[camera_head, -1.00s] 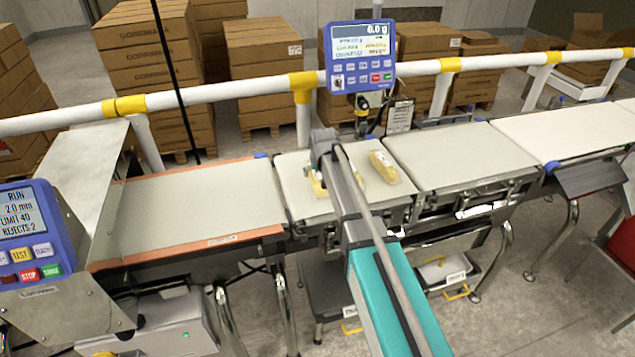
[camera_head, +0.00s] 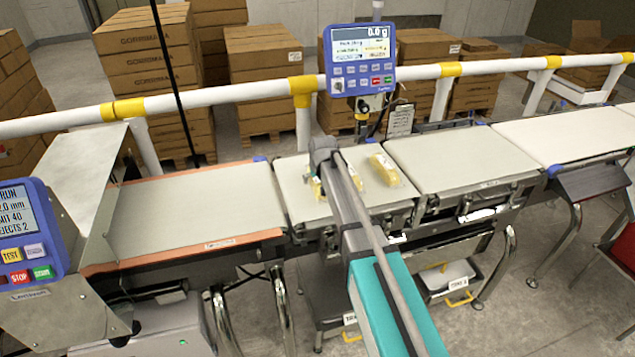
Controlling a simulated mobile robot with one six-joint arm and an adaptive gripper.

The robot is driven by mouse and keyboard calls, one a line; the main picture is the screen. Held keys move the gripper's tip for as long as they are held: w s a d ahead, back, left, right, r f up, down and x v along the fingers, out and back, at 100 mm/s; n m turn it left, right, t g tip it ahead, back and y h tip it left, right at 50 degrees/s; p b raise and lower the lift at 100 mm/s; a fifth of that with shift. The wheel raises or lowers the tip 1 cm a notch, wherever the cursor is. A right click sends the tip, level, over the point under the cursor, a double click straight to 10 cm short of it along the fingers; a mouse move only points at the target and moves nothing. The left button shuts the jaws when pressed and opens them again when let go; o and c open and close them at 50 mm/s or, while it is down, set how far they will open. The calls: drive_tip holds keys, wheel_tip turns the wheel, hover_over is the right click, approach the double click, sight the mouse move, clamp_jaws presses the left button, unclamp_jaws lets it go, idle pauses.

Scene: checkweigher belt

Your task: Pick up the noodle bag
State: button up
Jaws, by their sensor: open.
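A yellow-and-white packet (camera_head: 385,169), which looks like a noodle bag, lies on the middle weighing belt (camera_head: 400,215), right of my arm. I cannot tell which one is the noodle bag. My gripper (camera_head: 320,172) is at the far end of my arm, over this belt near the second item. It is open, but my arm hides most of the fingers. I see nothing held, and contact with the item cannot be judged.
A white-and-yellow rail (camera_head: 230,90) runs behind the belts. A blue weighing display (camera_head: 358,60) stands behind the middle belt. The left belt (camera_head: 190,210) and right belt (camera_head: 470,160) are clear. A metal housing with a blue control panel (camera_head: 25,230) stands at left.

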drive_tip(key=c, duration=1.1)
drive_tip(key=shift+r, duration=0.15)
drive_tip(key=shift+c, duration=0.2)
wheel_tip(320, 180, up, 3)
drive_tip(key=p, duration=0.3)
drive_tip(key=s+r+p, duration=0.1)
drive_tip(key=r+p, duration=0.1)
drive_tip(key=s+r+p, duration=0.2)
drive_tip(key=s+d+r+p, duration=0.1)
drive_tip(key=s+r+p, duration=0.1)
drive_tip(key=shift+s+r+p, duration=0.2)
drive_tip(key=shift+r+p, duration=0.05)
drive_tip(key=shift+p, duration=0.15)
drive_tip(key=s+d+r+p, duration=0.1)
drive_tip(key=s+r+p, duration=0.2)
drive_tip(key=s, duration=0.5)
drive_tip(key=shift+s+d, duration=0.15)
drive_tip(key=shift+s, duration=0.05)
drive_tip(key=shift+r, duration=0.1)
